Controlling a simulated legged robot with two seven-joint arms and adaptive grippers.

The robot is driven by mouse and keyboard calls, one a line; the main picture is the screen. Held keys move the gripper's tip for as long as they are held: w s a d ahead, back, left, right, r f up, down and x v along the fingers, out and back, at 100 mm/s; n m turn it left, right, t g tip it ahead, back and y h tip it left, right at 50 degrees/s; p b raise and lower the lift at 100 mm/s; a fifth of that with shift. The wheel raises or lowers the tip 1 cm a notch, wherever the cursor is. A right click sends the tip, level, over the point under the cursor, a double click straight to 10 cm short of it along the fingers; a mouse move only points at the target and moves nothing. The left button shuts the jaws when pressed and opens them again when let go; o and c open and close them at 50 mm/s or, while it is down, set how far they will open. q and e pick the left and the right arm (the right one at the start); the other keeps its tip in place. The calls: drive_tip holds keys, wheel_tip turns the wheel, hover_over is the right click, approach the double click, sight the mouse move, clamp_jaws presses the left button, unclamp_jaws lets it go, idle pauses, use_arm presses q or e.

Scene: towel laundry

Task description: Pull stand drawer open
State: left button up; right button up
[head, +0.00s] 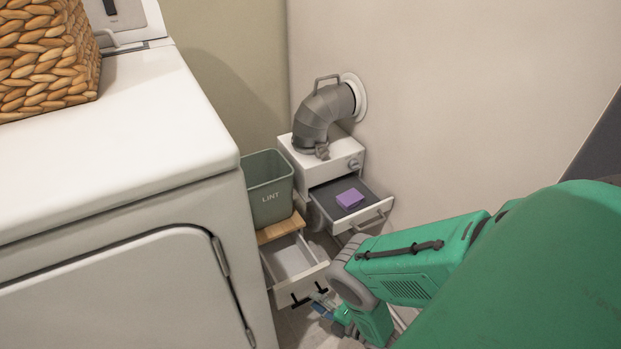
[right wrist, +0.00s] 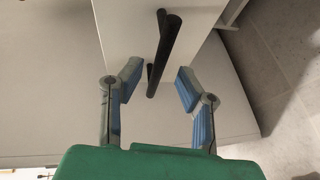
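The stand drawer (head: 294,261) is white with a black handle and stands pulled out below the wooden stand top (head: 281,229), its inside empty. My right gripper (head: 327,306) is low in front of the drawer, close to its handle. In the right wrist view the black bar handle (right wrist: 164,50) runs up between the two blue-padded fingers of my right gripper (right wrist: 159,88). The fingers are spread apart with a gap around the handle, and I see no finger touching it. My left gripper is not in view.
A green LINT bin (head: 268,192) sits on the stand. Right behind it is a white unit (head: 311,168) with a grey duct (head: 323,113) and an open drawer (head: 371,220) holding a purple block (head: 350,198). A white machine (head: 115,150) with a wicker basket (head: 48,55) fills the left.

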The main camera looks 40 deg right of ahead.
drive_tip(key=v, duration=0.9)
drive_tip(key=shift+s, duration=0.25)
drive_tip(key=shift+d, duration=0.1)
